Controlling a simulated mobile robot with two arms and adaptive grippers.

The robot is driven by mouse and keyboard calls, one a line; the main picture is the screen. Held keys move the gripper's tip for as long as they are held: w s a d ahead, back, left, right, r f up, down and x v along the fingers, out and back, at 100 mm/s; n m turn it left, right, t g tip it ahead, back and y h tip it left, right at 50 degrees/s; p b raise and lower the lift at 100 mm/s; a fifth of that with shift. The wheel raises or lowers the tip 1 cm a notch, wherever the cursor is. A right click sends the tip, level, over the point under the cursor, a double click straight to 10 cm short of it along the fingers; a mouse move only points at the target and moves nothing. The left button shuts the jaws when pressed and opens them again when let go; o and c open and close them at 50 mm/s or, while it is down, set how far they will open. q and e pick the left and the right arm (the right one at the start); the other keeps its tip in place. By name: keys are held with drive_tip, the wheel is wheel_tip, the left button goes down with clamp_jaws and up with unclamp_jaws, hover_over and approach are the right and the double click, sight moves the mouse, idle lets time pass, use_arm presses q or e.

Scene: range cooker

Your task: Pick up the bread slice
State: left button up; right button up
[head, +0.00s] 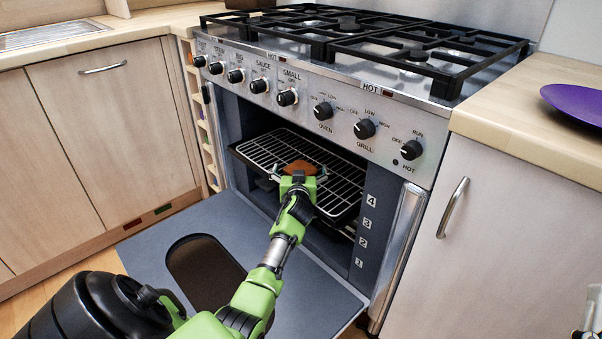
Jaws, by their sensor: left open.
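The bread slice (300,166) is a small brown piece lying on the wire rack (262,150) inside the open oven. My left gripper (298,176) reaches in over the lowered oven door, and its open fingers are right at the near side of the slice. The gripper hides the slice's near part, and I cannot tell whether the fingers touch it.
The oven door (330,290) is folded down below my left arm. The oven's side wall (366,220) and control panel (300,92) bound the opening. A hob (400,45) with black grates is above. A purple plate (575,102) lies on the right counter.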

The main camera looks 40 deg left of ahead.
use_arm(q)
drive_tip(key=c, duration=1.1)
drive_tip(key=shift+r, duration=0.1)
